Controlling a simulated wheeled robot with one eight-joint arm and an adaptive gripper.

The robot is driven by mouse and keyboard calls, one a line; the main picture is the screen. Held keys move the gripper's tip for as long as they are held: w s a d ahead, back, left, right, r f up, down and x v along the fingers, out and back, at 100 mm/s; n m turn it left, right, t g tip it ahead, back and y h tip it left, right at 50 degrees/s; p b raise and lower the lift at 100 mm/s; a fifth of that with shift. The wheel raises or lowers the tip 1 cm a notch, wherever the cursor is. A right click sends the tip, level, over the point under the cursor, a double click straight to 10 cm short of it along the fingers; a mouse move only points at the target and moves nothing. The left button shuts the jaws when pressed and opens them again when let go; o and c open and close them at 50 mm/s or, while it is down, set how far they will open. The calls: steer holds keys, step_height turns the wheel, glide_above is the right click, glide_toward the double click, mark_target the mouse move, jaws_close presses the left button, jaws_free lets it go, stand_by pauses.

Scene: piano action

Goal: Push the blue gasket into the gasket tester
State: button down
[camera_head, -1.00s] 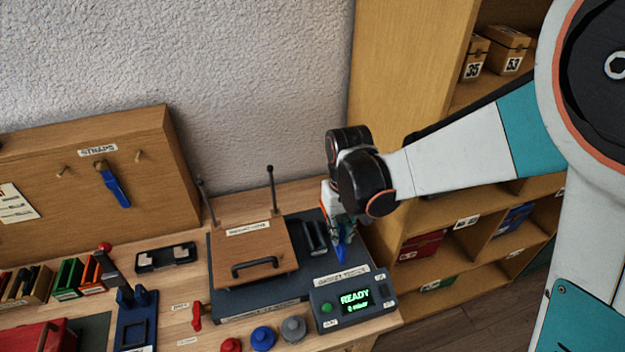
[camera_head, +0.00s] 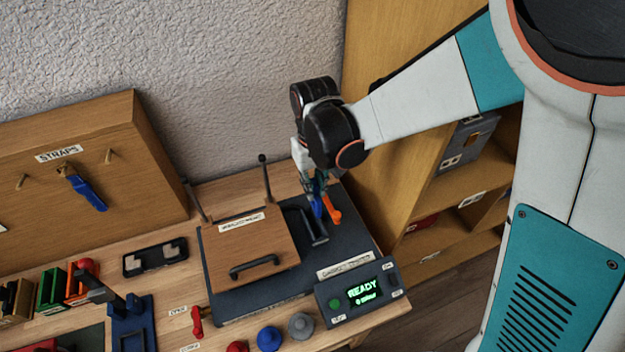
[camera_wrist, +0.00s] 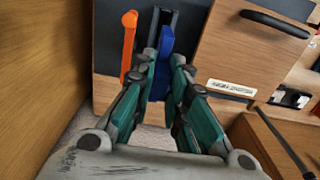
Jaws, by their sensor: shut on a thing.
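The blue gasket (camera_head: 316,208) shows as a small blue piece below my gripper (camera_head: 316,188). In the wrist view the gasket (camera_wrist: 163,62) sits between the fingertips of my gripper (camera_wrist: 164,58), which is shut on it. The gasket tester's dark base (camera_head: 290,281) carries a dark raised slot piece (camera_head: 310,228), just in front of the gasket in the head view. In the wrist view the slot piece (camera_wrist: 160,22) lines up beyond the gasket. I cannot tell whether they touch. The tester's control box (camera_head: 358,293) reads READY.
An orange lever (camera_head: 331,209) stands close to the right of the gasket. A wooden lid with a handle (camera_head: 253,246) lies left of the slot piece. Red, blue and grey knobs (camera_head: 269,338) line the bench front. A wooden shelf (camera_head: 400,215) stands right.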

mark_target(314, 204)
steer(key=shift+f+b, duration=1.75)
steer(key=shift+f, duration=1.3)
steer(key=shift+f+b, duration=0.8)
steer(key=shift+f, duration=0.1)
steer(key=shift+s+b, duration=0.1)
steer(key=shift+b, duration=0.25)
steer(key=shift+f+b, duration=2)
steer(key=shift+f, duration=0.2)
steer(key=c, duration=1.5)
jaws_free()
steer(key=shift+o, duration=1.3)
